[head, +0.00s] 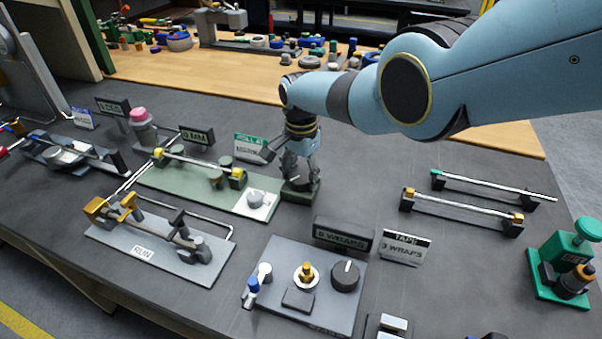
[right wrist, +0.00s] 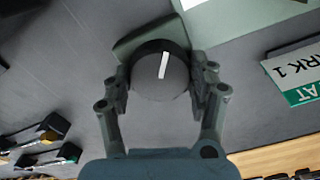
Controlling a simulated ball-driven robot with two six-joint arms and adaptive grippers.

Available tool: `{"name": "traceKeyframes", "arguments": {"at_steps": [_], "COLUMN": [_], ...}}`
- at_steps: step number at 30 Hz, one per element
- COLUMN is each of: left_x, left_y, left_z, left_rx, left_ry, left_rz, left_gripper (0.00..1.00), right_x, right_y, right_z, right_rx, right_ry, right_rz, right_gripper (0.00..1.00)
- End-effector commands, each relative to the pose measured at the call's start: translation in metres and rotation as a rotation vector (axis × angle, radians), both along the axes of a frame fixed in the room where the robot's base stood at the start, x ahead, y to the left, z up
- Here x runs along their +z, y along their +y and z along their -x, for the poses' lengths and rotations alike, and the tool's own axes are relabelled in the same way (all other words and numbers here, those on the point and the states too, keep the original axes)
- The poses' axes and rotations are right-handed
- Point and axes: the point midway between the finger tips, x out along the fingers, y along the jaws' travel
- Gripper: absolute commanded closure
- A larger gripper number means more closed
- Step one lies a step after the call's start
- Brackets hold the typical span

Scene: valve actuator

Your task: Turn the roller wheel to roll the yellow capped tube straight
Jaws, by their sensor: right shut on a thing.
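The yellow capped tube (head: 200,163) lies across the green plate (head: 150,181), with a yellow cap at each end, on supports. My right gripper (head: 298,172) points down at the right end of that plate, over a dark green block (head: 300,193). In the right wrist view its fingers (right wrist: 163,88) are closed on both sides of a round dark wheel (right wrist: 158,82) with a white line on its face. I take this to be the roller wheel; in the head view the gripper hides it. My left gripper is not in view.
A green-topped sign (head: 252,147) stands just left of the gripper. A grey panel (head: 330,310) with knobs lies in front, and a tube rack (head: 460,212) stands to the right. The dark tabletop between them is partly clear.

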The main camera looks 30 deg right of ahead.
Motion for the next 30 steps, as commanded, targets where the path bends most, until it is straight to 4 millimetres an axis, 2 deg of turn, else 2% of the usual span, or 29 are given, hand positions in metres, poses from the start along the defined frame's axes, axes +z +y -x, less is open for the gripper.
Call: {"name": "traceKeyframes", "arguments": {"at_steps": [30], "left_x": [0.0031], "left_y": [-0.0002], "left_z": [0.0], "left_rx": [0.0], "left_ry": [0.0], "left_rz": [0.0], "left_gripper": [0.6], "right_x": [0.0005], "right_y": [0.0007], "right_z": [0.0], "right_rx": [-0.965], "right_ry": [-0.002], "right_rz": [-0.001], "right_gripper": [0.73]}}
